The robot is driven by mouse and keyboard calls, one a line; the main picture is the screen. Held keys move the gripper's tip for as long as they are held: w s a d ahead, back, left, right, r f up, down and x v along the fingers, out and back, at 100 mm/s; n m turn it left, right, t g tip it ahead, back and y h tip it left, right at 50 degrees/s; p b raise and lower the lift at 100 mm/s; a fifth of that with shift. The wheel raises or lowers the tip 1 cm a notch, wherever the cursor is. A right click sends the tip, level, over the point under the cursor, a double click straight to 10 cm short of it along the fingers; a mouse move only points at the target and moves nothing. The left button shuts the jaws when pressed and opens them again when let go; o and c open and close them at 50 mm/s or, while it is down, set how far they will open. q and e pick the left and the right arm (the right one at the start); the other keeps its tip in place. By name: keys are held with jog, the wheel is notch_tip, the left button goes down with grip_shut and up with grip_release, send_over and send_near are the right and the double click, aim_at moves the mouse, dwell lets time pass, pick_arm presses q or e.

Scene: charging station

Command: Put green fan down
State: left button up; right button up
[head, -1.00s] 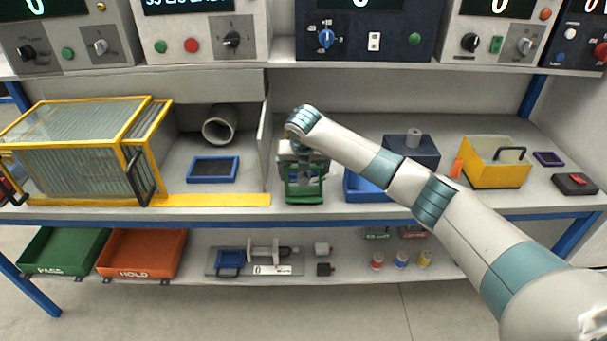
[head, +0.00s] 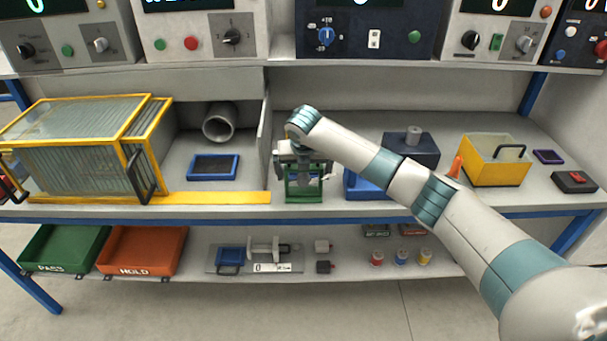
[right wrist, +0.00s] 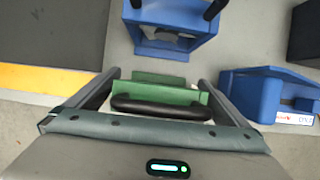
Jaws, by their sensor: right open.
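The green fan (head: 304,194) stands upright on the workbench shelf near its front edge, just right of the upright divider. In the right wrist view its green body (right wrist: 165,93) and black handle (right wrist: 160,107) lie between my fingers. My right gripper (head: 303,160) is over the fan from above, with its fingers spread apart. In the right wrist view the open right gripper (right wrist: 158,76) has a finger on each side of the fan, with gaps beside the handle. The arm and wrist hide the fan's upper part. My left gripper is not in view.
A blue holder (head: 362,184) stands close to the right of the fan; another blue piece with a dark handle (right wrist: 175,30) shows in the wrist view. A yellow-framed enclosure (head: 90,150) is left, a yellow bin (head: 490,172) right. The shelf's front edge is close.

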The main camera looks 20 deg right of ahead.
jog(key=shift+s+r, duration=0.15)
jog(key=shift+r, duration=0.3)
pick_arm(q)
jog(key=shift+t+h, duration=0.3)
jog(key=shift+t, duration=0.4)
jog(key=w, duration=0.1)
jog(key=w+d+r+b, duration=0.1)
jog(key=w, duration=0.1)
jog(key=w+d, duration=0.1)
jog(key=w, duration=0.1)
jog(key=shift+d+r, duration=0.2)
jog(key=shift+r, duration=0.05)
pick_arm(e)
jog(key=v, duration=1)
jog(key=shift+s+r, duration=0.2)
jog(key=shift+r, duration=0.1)
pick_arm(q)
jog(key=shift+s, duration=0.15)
pick_arm(e)
jog(key=shift+a, duration=0.1)
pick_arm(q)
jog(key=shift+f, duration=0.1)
